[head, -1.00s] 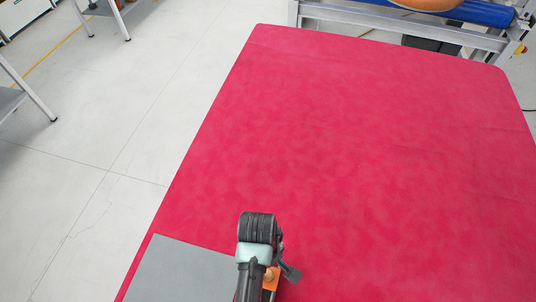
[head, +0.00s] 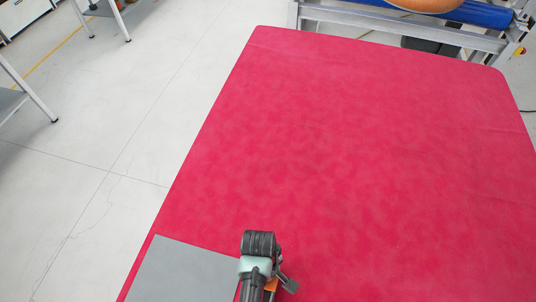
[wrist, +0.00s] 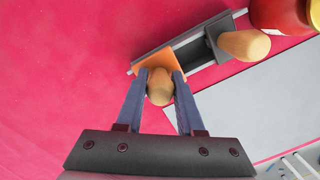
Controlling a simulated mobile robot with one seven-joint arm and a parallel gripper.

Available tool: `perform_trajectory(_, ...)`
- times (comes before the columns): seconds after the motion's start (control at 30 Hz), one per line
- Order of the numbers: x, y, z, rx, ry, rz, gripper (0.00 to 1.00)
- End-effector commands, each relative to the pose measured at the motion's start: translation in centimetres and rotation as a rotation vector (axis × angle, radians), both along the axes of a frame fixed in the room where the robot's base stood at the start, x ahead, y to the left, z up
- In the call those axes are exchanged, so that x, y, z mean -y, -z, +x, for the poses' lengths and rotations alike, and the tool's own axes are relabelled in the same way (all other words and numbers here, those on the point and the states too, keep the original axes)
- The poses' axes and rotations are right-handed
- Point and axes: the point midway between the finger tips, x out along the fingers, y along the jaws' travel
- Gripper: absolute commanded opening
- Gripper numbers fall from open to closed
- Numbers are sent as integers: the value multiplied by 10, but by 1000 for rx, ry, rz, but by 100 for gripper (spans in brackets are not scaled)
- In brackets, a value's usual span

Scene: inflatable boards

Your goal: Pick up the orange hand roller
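The orange hand roller shows in the wrist view as an orange block (wrist: 157,68) with a rounded tan wooden handle (wrist: 160,94) facing me. It lies at the left end of a dark grey, rail-like piece. My gripper (wrist: 161,77) has its two blue-grey fingers apart, one on each side of the handle, their tips close to the orange block. I cannot tell whether they press on the handle. In the head view, my gripper end is low in the picture, and a bit of orange (head: 270,286) shows beside it, mostly hidden by my arm.
A second tan handle (wrist: 243,44) on a dark grey piece (wrist: 217,45) lies close to the right. Beyond it is a red and yellow container (wrist: 285,12). A grey sheet (head: 185,272) lies on the red table surface (head: 350,150), which is clear farther off.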

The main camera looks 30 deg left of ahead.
Motion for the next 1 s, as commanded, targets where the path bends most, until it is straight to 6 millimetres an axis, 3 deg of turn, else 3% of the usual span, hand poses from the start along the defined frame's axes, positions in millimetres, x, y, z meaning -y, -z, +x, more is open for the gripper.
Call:
perform_trajectory(0.03, 0, 0, 0, 0, 0, 0, 22)
perform_trajectory(0.17, 0, 0, 0, 0, 0, 0, 0)
perform_trajectory(0.67, 0, -3, 1, 1, 0, 1, 0)
perform_trajectory(1.0, 0, -36, 1, 3, 1, 1, 0)
